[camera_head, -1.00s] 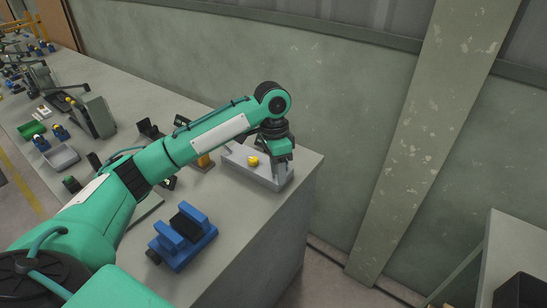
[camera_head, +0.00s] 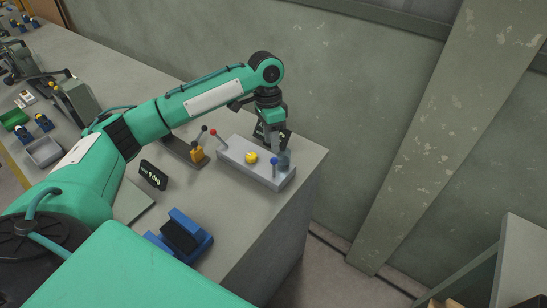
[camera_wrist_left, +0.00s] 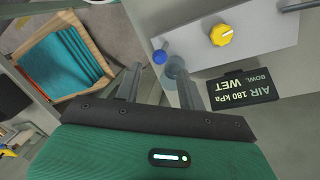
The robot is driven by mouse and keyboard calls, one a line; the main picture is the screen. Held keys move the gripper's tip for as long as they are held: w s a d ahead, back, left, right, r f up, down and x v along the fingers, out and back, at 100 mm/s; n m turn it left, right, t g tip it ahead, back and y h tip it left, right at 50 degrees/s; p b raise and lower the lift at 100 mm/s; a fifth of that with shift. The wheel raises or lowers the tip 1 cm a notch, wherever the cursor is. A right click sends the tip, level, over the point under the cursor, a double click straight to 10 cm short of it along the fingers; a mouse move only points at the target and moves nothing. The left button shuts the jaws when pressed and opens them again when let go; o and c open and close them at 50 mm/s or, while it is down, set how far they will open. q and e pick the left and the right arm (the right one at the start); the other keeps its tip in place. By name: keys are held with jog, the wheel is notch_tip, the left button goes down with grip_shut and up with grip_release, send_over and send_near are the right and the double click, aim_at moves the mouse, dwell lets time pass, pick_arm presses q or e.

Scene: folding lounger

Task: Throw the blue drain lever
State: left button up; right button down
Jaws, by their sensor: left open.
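A grey box (camera_head: 245,172) stands near the bench's right end, with a yellow knob (camera_head: 251,157) on top. The blue ball tip of the drain lever (camera_head: 274,161) shows at its right end. My left gripper (camera_head: 279,151) points down beside this lever, open. In the left wrist view, the blue ball (camera_wrist_left: 159,56) appears between the fingertips of the left gripper (camera_wrist_left: 156,66), with no clear grip on it. A clear bowl (camera_wrist_left: 176,68) overlaps the right fingertip there. A black sign (camera_wrist_left: 240,88) reads AIR 180 kPa, BOWL WET. My right gripper is out of view.
A red-tipped lever (camera_head: 213,132) rises at the box's left end. A black display (camera_head: 153,175) reads 0 deg. A blue vise (camera_head: 182,237) sits nearer on the bench. A wall (camera_head: 350,100) stands close behind. In the wrist view, a wooden crate (camera_wrist_left: 95,35) holds teal sheets.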

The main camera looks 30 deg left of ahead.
aim_at(273, 158)
pick_arm(q)
jog(key=f, duration=0.4)
jog(key=d+f+p, duration=0.1)
jog(key=f, duration=0.1)
jog(key=shift+s, duration=0.4)
jog(key=shift+f, duration=0.75)
jog(key=shift+c, duration=0.7)
jog(key=c, duration=0.7)
grip_shut()
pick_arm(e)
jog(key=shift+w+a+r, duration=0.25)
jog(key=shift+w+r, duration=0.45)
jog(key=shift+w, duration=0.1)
